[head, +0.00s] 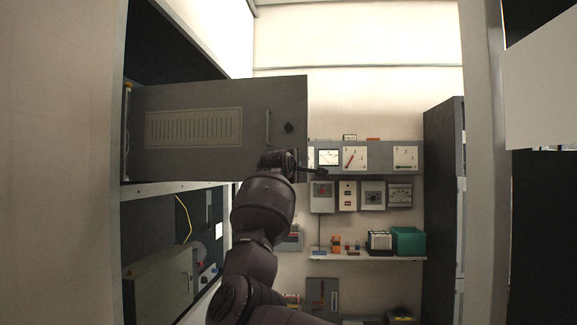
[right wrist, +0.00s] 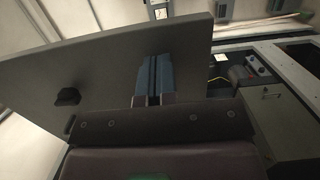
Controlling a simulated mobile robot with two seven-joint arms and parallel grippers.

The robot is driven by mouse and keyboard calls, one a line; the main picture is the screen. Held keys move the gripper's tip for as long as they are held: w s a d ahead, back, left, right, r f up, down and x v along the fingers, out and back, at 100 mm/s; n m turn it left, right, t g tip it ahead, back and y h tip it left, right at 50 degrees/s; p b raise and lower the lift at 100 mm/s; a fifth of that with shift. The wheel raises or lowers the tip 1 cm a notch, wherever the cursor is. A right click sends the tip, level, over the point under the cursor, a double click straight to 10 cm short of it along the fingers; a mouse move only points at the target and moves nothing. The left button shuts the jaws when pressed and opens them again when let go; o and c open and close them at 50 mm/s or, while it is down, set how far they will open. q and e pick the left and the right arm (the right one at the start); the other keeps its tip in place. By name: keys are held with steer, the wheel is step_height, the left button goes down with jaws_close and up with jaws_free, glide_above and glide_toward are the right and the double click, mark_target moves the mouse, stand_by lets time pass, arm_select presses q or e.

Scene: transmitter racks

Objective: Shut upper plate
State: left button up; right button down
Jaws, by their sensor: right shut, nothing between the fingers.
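The upper plate (head: 220,105) is a grey panel with a slotted vent, a slim handle (head: 268,128) and a dark knob (head: 289,127). It stands swung open from the rack on the left, its free edge to the right. My right arm reaches up to the plate's lower free corner, and my right gripper (head: 318,172) is there. In the right wrist view, the shut fingers (right wrist: 153,80) lie close to the plate (right wrist: 120,65), with its knob (right wrist: 67,97) to their left. Contact cannot be told. My left gripper is out of view.
A lower panel (head: 160,285) also stands out from the rack, below a yellow cable (head: 184,220). Gauges (head: 355,158) and a shelf (head: 365,256) with a green bin (head: 408,240) are on the back wall. A dark cabinet (head: 440,200) stands right.

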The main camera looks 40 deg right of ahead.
steer(key=w+d+n+t+y+p, duration=0.1)
steer(key=w+d+t+p, duration=0.1)
steer(key=w+d, duration=0.3)
steer(key=shift+w+d+p, duration=0.25)
steer(key=shift+d+p, duration=0.65)
steer(key=shift+d, duration=0.35)
steer(key=shift+f, duration=0.1)
